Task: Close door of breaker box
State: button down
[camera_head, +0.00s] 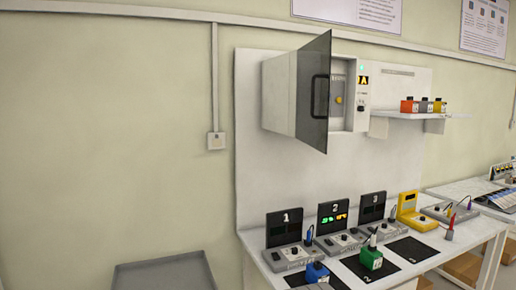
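The breaker box (279,98) is a white cabinet mounted on a pale panel above the table. Its dark, see-through door (313,112) stands open, swung out toward me from the box front. A dark handle (320,97) is on the door. Behind the door edge I see the inside with a yellow knob (339,100), and a control strip (362,95) with a lit amber display and a green light at its right. My gripper is not in view.
Below, a white table (262,262) carries numbered grey devices (335,220), a green block (371,258), a blue block (317,271) and a yellow device (410,208). A shelf (405,115) with small coloured blocks is right of the box. A grey tray (165,273) is at lower left. Open space lies left of the box.

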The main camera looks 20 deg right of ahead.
aim_at(314, 58)
jog(key=i, duration=1)
jog(key=u, duration=0.05)
